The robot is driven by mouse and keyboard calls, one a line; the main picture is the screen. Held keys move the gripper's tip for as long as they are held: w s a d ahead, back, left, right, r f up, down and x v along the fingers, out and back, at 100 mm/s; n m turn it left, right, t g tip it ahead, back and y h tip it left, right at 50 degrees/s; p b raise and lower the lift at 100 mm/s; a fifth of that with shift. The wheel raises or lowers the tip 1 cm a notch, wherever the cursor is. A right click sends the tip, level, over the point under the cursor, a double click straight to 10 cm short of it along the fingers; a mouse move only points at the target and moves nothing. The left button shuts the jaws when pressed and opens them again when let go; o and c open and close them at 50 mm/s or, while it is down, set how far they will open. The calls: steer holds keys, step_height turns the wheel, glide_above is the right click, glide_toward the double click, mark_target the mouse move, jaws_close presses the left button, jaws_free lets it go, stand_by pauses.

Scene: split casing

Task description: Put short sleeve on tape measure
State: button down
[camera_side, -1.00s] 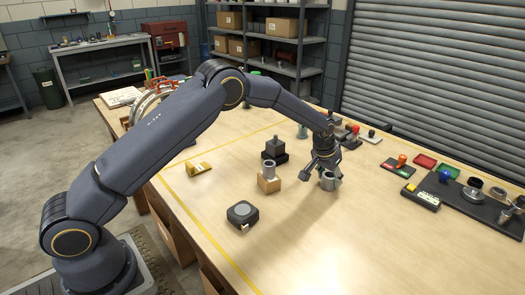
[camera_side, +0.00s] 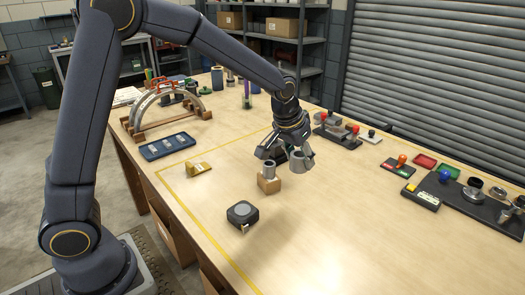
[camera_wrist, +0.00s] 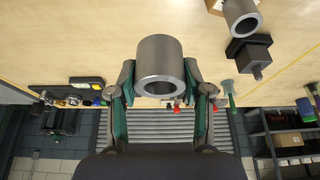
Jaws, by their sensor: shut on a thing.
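My gripper (camera_side: 287,157) is shut on a wide grey sleeve (camera_side: 298,161) and holds it above the table, open end up. In the wrist view this sleeve (camera_wrist: 158,58) sits between both green-padded fingers. A second, narrower grey sleeve (camera_side: 269,171) stands on a small wooden block (camera_side: 268,184), just left of the held one; part of it shows at the top right of the wrist view (camera_wrist: 240,16). The black tape measure (camera_side: 242,213), with a grey round face on top, lies on the table at front left, apart from my gripper.
A black stepped block (camera_wrist: 250,52) stands behind the wooden block, mostly hidden in the side view. A yellow wedge-like piece (camera_side: 199,169) and a blue tray (camera_side: 167,146) lie to the left. The table's front middle is clear.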

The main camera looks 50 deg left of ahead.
steer(key=s+a+f+n, duration=0.1)
steer(key=s+a+n, duration=0.1)
steer(key=s+a, duration=0.4)
glide_above(248, 208)
steer(key=s, duration=0.2)
steer(key=shift+m+y, duration=0.3)
steer(key=shift+w+d+f, duration=0.1)
steer(key=shift+w+f, duration=0.05)
steer(key=shift+f, duration=1.85)
steer(key=shift+w+f, duration=0.15)
steer(key=shift+f, duration=1.8)
steer(key=shift+f, duration=0.15)
steer(key=c, duration=0.5)
jaws_free()
